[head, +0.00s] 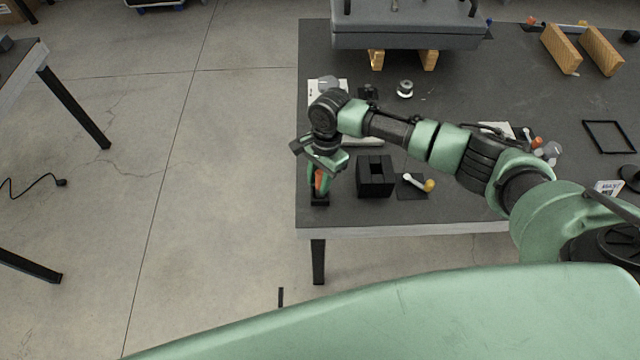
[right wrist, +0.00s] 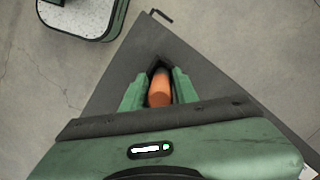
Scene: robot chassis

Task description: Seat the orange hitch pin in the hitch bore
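The orange hitch pin (head: 320,181) stands roughly upright near the table's left front corner. My right gripper (head: 319,178) points down over it, with a green finger on each side. In the right wrist view the pin (right wrist: 159,91) fills the gap between the fingertips (right wrist: 159,88), which look closed on it. A small black block (head: 320,200) is directly below the pin; whether the pin's lower end is inside it is hidden. A larger black block (head: 375,185) with an opening in its top stands just to the right. I cannot tell which holds the hitch bore. My left gripper is out of view.
A white and yellow tool (head: 418,183) lies on a dark pad right of the larger block. A grey case (head: 405,38) on wooden blocks stands at the back. The table's left and front edges (head: 400,231) are close to the gripper.

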